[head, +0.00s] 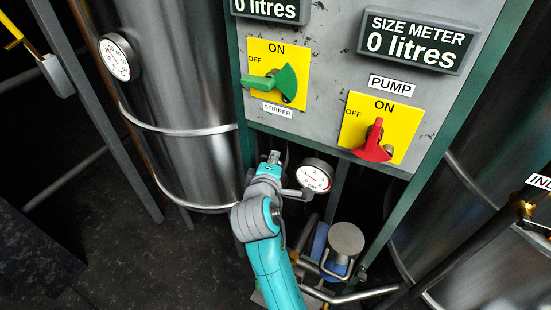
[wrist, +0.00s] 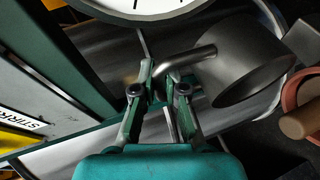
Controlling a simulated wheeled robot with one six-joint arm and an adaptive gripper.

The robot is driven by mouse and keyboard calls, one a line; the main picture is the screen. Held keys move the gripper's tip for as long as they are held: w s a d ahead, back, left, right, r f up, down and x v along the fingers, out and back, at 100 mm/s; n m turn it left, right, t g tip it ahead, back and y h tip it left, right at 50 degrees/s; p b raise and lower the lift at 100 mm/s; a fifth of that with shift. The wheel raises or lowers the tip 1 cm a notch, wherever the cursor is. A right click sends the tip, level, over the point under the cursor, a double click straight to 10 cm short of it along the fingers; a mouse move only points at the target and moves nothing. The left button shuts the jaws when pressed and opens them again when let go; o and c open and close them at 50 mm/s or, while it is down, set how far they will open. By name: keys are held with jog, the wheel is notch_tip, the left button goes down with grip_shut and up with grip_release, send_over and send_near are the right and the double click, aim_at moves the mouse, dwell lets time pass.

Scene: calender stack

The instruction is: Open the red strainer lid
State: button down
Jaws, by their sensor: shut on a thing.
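My gripper (head: 273,158) is below the control panel, just left of a small dial gauge. In the wrist view its two fingertips (wrist: 160,80) are close together, with the end of a bent grey metal handle (wrist: 187,61) between them. The handle runs to a grey metal cylinder (wrist: 235,60), right of the fingers. I see no clearly red strainer lid. A dull red ring (wrist: 293,92) with a tan core lies at the right edge of the wrist view; I cannot tell what it belongs to. In the head view my gripper hides what its fingers hold.
The gauge (head: 313,175) is close to my gripper. Above are a green stirrer switch (head: 289,82) and a red pump switch (head: 374,146) on the panel (head: 330,80). A metal canister (head: 346,238) and pipes stand right of my arm. A steel tank (head: 175,90) is left.

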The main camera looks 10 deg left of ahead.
jog(key=shift+s+a+r, duration=0.1)
jog(key=shift+s+a, duration=0.1)
jog(key=shift+s, duration=0.35)
jog(key=c, duration=1.2)
grip_release()
jog(key=v, duration=1.2)
